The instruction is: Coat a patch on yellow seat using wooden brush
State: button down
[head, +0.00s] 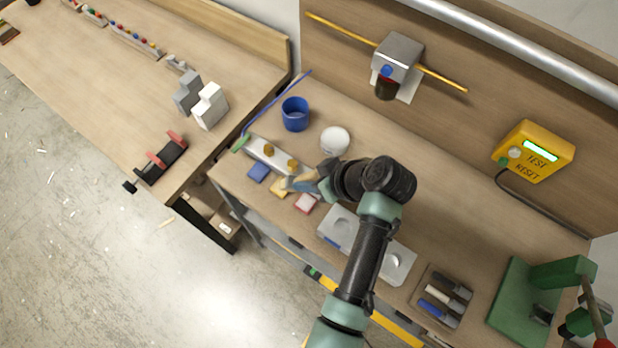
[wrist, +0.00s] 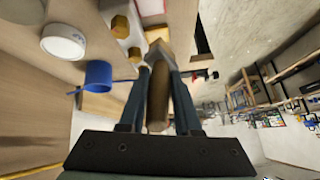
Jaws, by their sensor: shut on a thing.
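The yellow seat (head: 278,189) is a small square patch on the front edge of the workbench, between a blue square (head: 258,172) and a pink-red square (head: 305,203). My gripper (head: 312,183) is low over the bench just right of the yellow seat. It is shut on the wooden brush (wrist: 158,98), whose handle lies between the fingers in the wrist view (wrist: 159,75). The brush's head end points at the seats; I cannot tell whether it touches the yellow one. The yellow seat is partly covered by the brush in the head view.
A pale block with brass hex bolts (head: 268,151) stands right behind the seats. A white round tub (head: 335,140) and a blue cup (head: 295,114) stand farther back. A grey tray (head: 397,263) lies to the right, beneath my arm.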

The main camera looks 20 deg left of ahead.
aim_at(308, 174)
jog(key=shift+r, duration=0.65)
jog(key=shift+r+p, duration=1.55)
jog(key=shift+r, duration=0.05)
jog(key=shift+f, duration=0.1)
jog(key=shift+w+a+f+t+h, duration=0.15)
jog(key=shift+w+a+f+h, duration=0.15)
jog(key=shift+a+h, duration=0.3)
jog(key=shift+w+a+f+t+h, duration=0.15)
jog(key=shift+a+f+h, duration=0.25)
jog(key=shift+a, duration=0.3)
jog(key=shift+f, duration=0.1)
